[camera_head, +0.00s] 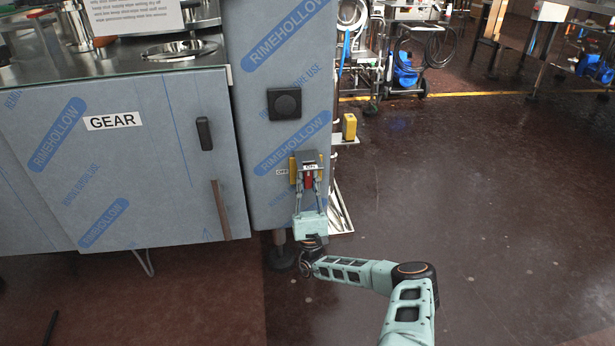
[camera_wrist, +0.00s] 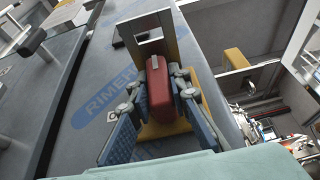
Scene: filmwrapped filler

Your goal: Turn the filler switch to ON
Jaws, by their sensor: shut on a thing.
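The filler switch has a red handle (camera_head: 308,182) on a yellow plate (camera_head: 293,170), on the front of the blue-film-wrapped cabinet. An ON label (camera_head: 310,167) sits just above the handle, and an OFF label (camera_head: 282,172) sits to its left. My gripper (camera_head: 309,187) reaches up from below, its fingers either side of the handle. In the wrist view the red handle (camera_wrist: 159,88) stands between my gripper's fingers (camera_wrist: 158,92), which are shut on it. The OFF label is mostly hidden there.
A black square knob (camera_head: 284,103) is above the switch. The GEAR cabinet (camera_head: 115,165), with a dark handle (camera_head: 204,133), stands to the left. A yellow box (camera_head: 349,126) on a small shelf is close on the right. The floor (camera_head: 480,190) farther right is clear.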

